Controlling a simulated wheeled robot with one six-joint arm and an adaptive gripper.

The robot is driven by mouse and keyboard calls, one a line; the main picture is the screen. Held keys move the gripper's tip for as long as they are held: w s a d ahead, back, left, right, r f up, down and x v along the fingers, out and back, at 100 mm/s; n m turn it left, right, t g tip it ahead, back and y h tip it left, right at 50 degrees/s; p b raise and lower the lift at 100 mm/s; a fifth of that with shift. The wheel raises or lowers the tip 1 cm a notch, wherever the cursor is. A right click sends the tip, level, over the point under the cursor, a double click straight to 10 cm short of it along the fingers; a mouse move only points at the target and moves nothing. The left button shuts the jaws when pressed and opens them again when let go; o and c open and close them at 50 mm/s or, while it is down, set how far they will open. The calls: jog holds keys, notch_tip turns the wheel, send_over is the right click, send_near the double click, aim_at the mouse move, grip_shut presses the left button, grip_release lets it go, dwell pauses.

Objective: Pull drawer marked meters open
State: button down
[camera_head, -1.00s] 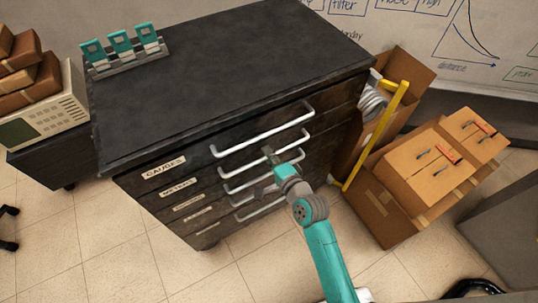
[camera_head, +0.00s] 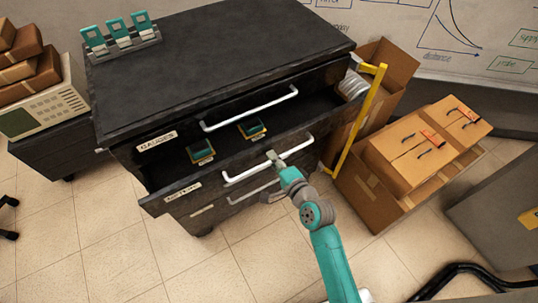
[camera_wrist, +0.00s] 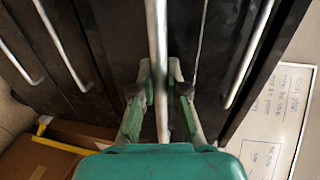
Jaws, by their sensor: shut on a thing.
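The drawer marked meters (camera_head: 213,180) is the second one down in the dark cabinet (camera_head: 220,50). It stands pulled out, with its label (camera_head: 182,191) on the left of its front. Two teal-topped devices (camera_head: 201,152) (camera_head: 252,128) show inside. My gripper (camera_head: 274,159) is shut on the drawer's white handle (camera_head: 240,178), right of its middle. In the wrist view, my gripper's fingers (camera_wrist: 160,78) are on either side of the handle bar (camera_wrist: 157,30).
The gauges drawer (camera_head: 158,141) above is shut. Teal devices in a rack (camera_head: 122,42) stand on the cabinet top. Cardboard boxes (camera_head: 415,160) and a yellow frame (camera_head: 357,125) stand to the right. Tiled floor (camera_head: 90,235) is clear at the front left.

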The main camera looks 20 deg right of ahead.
jog(key=f+v, duration=0.2)
jog(key=v, duration=0.8)
jog(key=f+v, duration=0.1)
jog(key=v, duration=0.9)
jog(key=shift+s+f, duration=0.4)
jog(key=shift+s, duration=0.05)
jog(key=c, duration=1.2)
grip_release()
